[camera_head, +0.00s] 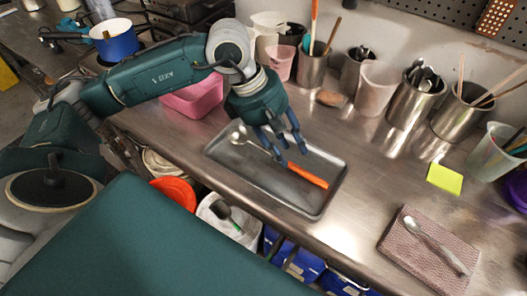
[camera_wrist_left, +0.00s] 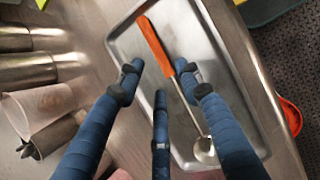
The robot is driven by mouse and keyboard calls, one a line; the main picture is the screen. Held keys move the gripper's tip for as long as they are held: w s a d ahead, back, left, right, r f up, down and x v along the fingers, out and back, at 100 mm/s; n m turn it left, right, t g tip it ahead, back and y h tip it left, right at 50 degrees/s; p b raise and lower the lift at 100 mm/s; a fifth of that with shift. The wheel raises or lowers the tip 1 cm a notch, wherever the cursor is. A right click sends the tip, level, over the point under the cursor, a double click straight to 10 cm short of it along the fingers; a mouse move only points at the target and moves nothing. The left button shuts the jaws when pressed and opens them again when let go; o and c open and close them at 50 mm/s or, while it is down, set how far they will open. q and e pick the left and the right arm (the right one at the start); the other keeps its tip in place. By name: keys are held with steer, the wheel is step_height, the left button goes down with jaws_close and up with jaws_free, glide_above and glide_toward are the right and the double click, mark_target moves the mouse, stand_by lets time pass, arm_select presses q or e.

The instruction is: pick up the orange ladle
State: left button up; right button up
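The orange ladle has an orange handle (camera_head: 307,175) and a metal shaft ending in a small round bowl (camera_head: 238,137). It lies in a grey metal tray (camera_head: 255,172) on the counter. In the left wrist view its handle (camera_wrist_left: 155,45) is at the upper middle, with the bowl (camera_wrist_left: 204,151) at lower right. My left gripper (camera_head: 290,157) is over the tray, close to the ladle's shaft, with nothing held. Its blue fingers (camera_wrist_left: 160,75) are spread apart around the view of the shaft. Contact with the ladle cannot be told. My right gripper is not in view.
A spoon on a folded brown cloth (camera_head: 415,257) lies to the right. A yellow-green note (camera_head: 444,178) is nearby. Metal utensil holders (camera_head: 408,106) line the back. A pink tub (camera_head: 195,99) stands behind the tray.

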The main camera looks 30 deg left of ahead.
mark_target(300, 168)
arm_select(q)
steer(key=shift+x, duration=1.05)
steer(key=shift+w+d+f+p, duration=0.15)
steer(key=shift+d+f+p, duration=0.2)
steer(key=shift+f+p, duration=0.15)
steer(key=p+x, duration=0.1)
steer(key=x, duration=0.2)
steer(key=shift+w+d+f, duration=0.1)
steer(key=shift+w+f, duration=0.05)
steer(key=shift+f, duration=0.1)
steer(key=shift+d+f, duration=0.1)
steer(key=shift+f, duration=0.25)
jaws_close()
